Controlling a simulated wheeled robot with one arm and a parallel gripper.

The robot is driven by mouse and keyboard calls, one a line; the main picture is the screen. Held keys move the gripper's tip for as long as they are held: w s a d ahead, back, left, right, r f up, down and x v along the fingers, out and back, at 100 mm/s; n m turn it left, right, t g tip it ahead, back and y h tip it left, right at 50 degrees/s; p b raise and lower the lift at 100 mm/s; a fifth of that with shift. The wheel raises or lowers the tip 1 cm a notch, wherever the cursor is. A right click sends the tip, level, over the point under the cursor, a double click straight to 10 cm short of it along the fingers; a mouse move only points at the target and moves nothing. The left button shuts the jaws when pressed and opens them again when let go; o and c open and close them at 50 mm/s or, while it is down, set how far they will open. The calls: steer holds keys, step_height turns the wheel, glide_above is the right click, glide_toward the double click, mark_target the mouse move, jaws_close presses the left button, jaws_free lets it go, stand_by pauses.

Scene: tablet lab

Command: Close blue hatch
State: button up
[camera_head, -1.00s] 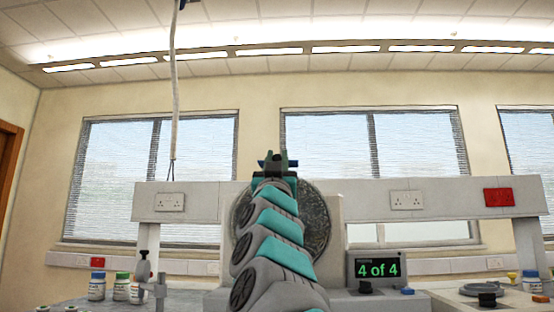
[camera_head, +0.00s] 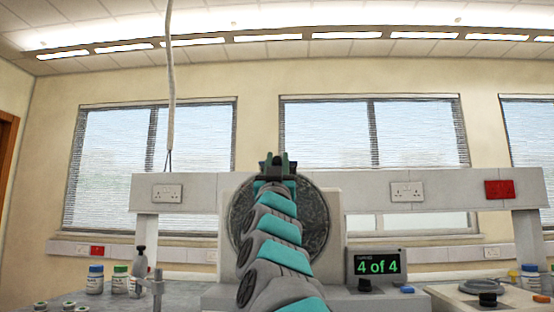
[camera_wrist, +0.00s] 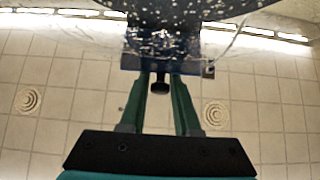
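A dark blue panel (camera_wrist: 160,52), which seems to be the blue hatch, shows at the top of the wrist view, under a dark speckled surface. A small black knob (camera_wrist: 160,87) sticks out from it. My gripper (camera_wrist: 161,78) has its two green fingers apart, one on each side of the knob. I cannot tell whether they touch it. In the head view my gripper (camera_head: 276,158) is raised above a big grey disc (camera_head: 318,218), and a small dark piece sits between its fingers. My arm hides the middle of the disc.
A screen (camera_head: 377,264) reading "4 of 4" stands right of the disc. Capped bottles (camera_head: 95,279) and a small stand (camera_head: 157,290) are on the left bench. A round-topped device (camera_head: 483,290) is at right. A cable (camera_head: 170,90) hangs at left.

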steer(key=o, duration=0.4)
steer(key=shift+c, duration=0.2)
steer(key=shift+s, duration=0.1)
steer(key=b+v, duration=0.2)
steer(key=v, duration=0.3)
steer(key=shift+s+f, duration=0.2)
steer(key=shift+f, duration=0.2)
steer(key=shift+b+v, duration=0.4)
steer(key=shift+v, duration=0.55)
steer(key=shift+r, duration=0.1)
